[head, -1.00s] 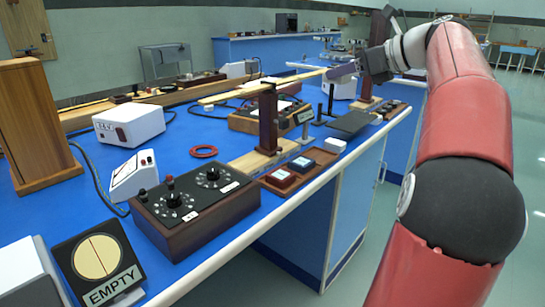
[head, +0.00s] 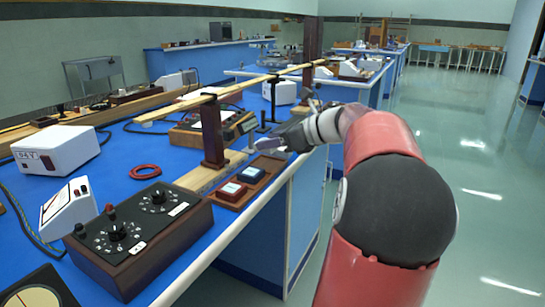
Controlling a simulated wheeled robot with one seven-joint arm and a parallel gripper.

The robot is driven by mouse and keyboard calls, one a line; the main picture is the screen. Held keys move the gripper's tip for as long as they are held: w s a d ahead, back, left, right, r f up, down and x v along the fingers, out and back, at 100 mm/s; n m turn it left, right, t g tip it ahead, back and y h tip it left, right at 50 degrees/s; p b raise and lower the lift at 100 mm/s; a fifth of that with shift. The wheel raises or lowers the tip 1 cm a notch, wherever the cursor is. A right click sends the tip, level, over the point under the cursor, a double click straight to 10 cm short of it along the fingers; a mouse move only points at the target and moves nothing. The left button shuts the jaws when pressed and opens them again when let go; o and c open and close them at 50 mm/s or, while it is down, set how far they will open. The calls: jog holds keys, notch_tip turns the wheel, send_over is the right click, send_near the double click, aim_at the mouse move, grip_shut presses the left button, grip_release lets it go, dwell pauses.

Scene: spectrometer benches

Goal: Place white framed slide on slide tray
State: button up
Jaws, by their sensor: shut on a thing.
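The slide tray (head: 222,203) is a brown wooden tray near the front edge of the blue bench. A red framed slide (head: 231,190) and a blue framed slide (head: 251,174) lie in it, both with pale centres. My gripper (head: 283,144) is low over the bench edge, just beyond the blue slide's end of the tray. It is shut on the small white framed slide (head: 267,144), which shows at the fingertips. The fingers partly hide the slide. I cannot tell whether the slide touches the bench.
A wooden post (head: 212,135) carrying a long wooden beam (head: 170,112) stands close behind the tray. A black-topped dial box (head: 140,232) stands left of it. A red ring (head: 145,171) lies on the bench. Open floor lies to the right.

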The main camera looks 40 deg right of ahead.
aim_at(273, 165)
notch_tip(273, 165, down, 4)
jog(key=shift+f+b, duration=0.2)
jog(key=shift+b, duration=0.1)
jog(key=o, duration=1.1)
jog(key=shift+c, duration=0.2)
jog(key=shift+r, duration=0.1)
jog(key=v, duration=1.2)
